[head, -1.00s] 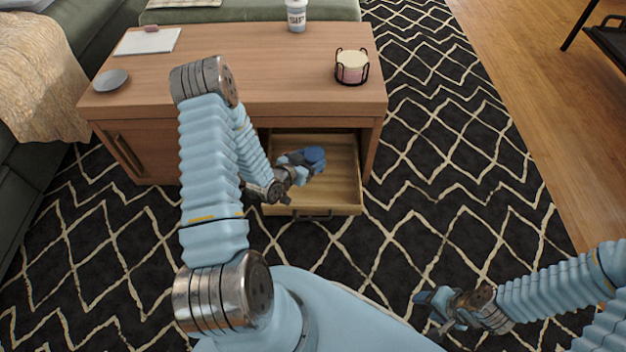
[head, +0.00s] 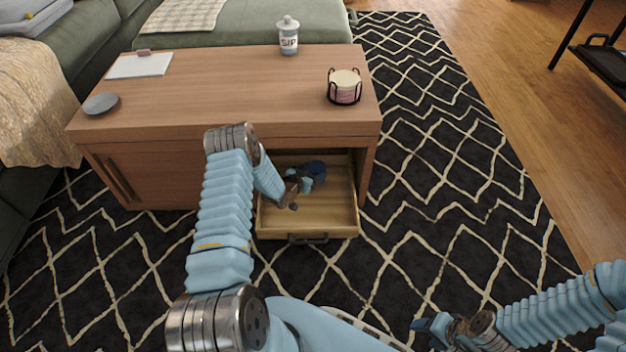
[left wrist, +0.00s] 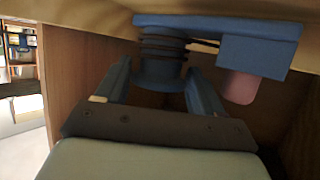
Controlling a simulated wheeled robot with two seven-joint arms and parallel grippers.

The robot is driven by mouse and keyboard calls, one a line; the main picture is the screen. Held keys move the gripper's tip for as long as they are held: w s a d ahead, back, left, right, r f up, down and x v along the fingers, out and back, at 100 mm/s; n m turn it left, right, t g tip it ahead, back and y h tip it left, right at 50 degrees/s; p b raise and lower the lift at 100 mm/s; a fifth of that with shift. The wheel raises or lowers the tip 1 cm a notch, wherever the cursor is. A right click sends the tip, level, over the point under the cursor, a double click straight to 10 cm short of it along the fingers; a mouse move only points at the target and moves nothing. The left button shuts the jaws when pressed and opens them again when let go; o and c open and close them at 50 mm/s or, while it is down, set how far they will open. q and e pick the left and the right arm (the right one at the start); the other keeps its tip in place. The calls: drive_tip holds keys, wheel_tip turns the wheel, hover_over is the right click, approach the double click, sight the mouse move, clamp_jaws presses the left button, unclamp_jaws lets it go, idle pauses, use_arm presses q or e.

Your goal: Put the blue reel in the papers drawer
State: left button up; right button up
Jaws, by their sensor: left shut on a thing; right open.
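The blue reel (head: 316,168) is at the back of the open wooden drawer (head: 336,212), below the tabletop edge. My left gripper (head: 305,184) is shut on it, reaching into the drawer opening. In the left wrist view the reel (left wrist: 160,62) shows a dark ribbed middle between the two fingers, with wide blue parts above. I cannot tell whether the reel touches the drawer floor. The drawer's bare floor shows at the front; my arm hides its left part. My right gripper (head: 432,330) is open and empty over the rug at lower right.
The coffee table (head: 230,90) carries a SIP bottle (head: 288,38), a candle in a black holder (head: 344,88), a grey dish (head: 101,103) and a white pad (head: 139,66). A closed cabinet door (head: 150,175) is left of the drawer. The rug right of the table is clear.

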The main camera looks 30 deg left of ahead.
use_arm(q)
wheel_tip(320, 180, down, 3)
drive_tip(key=shift+w+f, duration=0.1)
drive_tip(key=shift+f, duration=0.05)
drive_tip(key=shift+f+b, duration=0.15)
drive_tip(key=shift+b, duration=0.25)
drive_tip(key=o, duration=1.1)
drive_tip(key=shift+c, duration=0.2)
drive_tip(key=shift+r+p, duration=0.35)
drive_tip(key=shift+p, duration=0.05)
drive_tip(key=p+v, duration=0.1)
drive_tip(key=v, duration=0.6)
drive_tip(key=shift+s+f, duration=0.1)
drive_tip(key=shift+s, duration=0.2)
